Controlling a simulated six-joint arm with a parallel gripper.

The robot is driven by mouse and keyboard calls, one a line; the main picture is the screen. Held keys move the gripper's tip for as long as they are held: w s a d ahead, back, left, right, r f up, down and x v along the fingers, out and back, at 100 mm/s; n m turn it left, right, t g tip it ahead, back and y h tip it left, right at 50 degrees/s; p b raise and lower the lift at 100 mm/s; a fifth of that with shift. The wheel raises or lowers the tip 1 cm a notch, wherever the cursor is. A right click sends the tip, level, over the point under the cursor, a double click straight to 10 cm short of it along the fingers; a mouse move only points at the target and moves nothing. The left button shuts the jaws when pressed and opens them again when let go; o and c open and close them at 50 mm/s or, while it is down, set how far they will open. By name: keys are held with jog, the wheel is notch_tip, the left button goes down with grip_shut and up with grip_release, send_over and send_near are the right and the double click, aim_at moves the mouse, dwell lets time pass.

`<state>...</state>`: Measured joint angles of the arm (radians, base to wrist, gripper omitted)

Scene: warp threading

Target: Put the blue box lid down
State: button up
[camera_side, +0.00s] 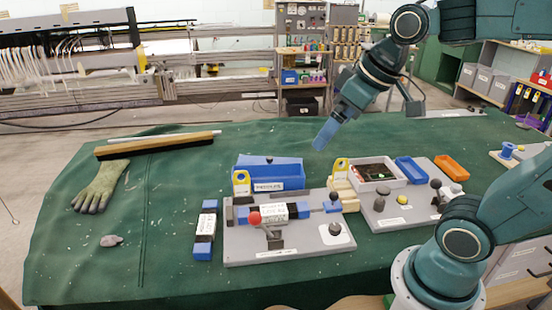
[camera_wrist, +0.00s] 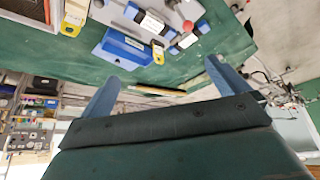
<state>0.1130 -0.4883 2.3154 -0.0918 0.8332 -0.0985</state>
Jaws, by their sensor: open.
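The blue box (camera_side: 278,184) with a white label stands at the back of the grey board. Its blue lid (camera_side: 252,161), with a small dark knob, appears to lie on top of the box. The box also shows in the wrist view (camera_wrist: 122,46). My gripper (camera_side: 321,143) is up in the air, to the right of the box and above it, touching nothing. In the wrist view my gripper (camera_wrist: 163,71) has its two blue fingers wide apart with nothing between them.
The grey board (camera_side: 290,252) carries a red-knobbed lever and a labelled block. A second board (camera_side: 385,217) with a white tray (camera_side: 374,186) and a blue tray (camera_side: 411,170) stands at the right. A glove (camera_side: 100,187) and brush (camera_side: 157,145) lie left. Green cloth behind the box is clear.

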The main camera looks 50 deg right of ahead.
jog(key=s+a+f, duration=0.1)
jog(key=s+f, duration=0.1)
jog(key=s, duration=0.5)
jog(key=shift+s+f+m, duration=0.25)
jog(key=shift+s+m, duration=0.15)
